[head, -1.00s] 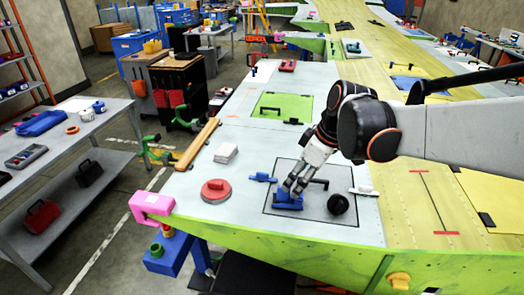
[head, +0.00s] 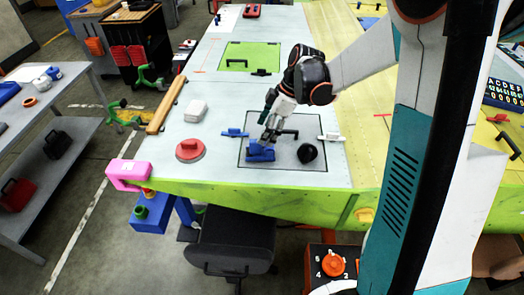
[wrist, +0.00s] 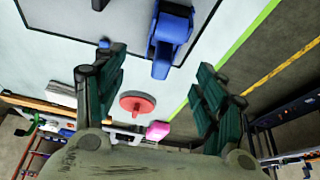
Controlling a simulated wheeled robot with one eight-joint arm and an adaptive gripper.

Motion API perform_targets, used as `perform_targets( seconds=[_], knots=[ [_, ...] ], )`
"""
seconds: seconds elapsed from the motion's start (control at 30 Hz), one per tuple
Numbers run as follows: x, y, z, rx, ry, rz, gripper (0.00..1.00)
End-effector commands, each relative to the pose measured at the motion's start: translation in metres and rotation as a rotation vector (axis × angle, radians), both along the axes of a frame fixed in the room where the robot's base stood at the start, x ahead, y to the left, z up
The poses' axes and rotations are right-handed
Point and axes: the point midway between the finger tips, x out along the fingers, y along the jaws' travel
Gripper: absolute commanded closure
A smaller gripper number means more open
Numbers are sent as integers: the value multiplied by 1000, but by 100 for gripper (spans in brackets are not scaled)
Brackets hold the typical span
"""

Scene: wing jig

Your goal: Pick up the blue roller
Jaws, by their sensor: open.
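The blue roller (head: 261,152) lies on the white wing panel, inside a dark outlined square close to the near edge. It also shows in the wrist view (wrist: 172,42), top centre, ahead of the gap between the fingers. My gripper (head: 269,137) points down just above and behind the roller in the head view, partly overlapping it. In the wrist view my gripper (wrist: 155,62) has its two green-grey fingers wide apart with nothing between them. Whether a fingertip touches the roller cannot be told.
A black ball-like knob (head: 307,153) and a black handle (head: 284,133) are close to the right. A small blue clamp (head: 235,133) and a red disc (head: 190,150) are to the left. A pink clamp (head: 128,174) sits on the panel corner. A white block (head: 195,110) lies farther back.

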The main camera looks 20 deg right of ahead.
Motion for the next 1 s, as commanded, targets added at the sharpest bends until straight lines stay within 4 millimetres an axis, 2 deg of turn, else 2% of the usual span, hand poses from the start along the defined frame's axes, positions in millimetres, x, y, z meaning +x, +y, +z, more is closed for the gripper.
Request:
perform_targets(
  seconds=[0.27,0.5,0.6,0.9,1.0],
  knots=[
    [1,6,-20,0,0,0,35],
    [0,14,-53,0,0,0,35],
    [2,17,-61,0,0,0,35],
    [2,19,-65,0,-1,-1,35],
    [2,19,-64,0,-1,-1,58]
  ],
)
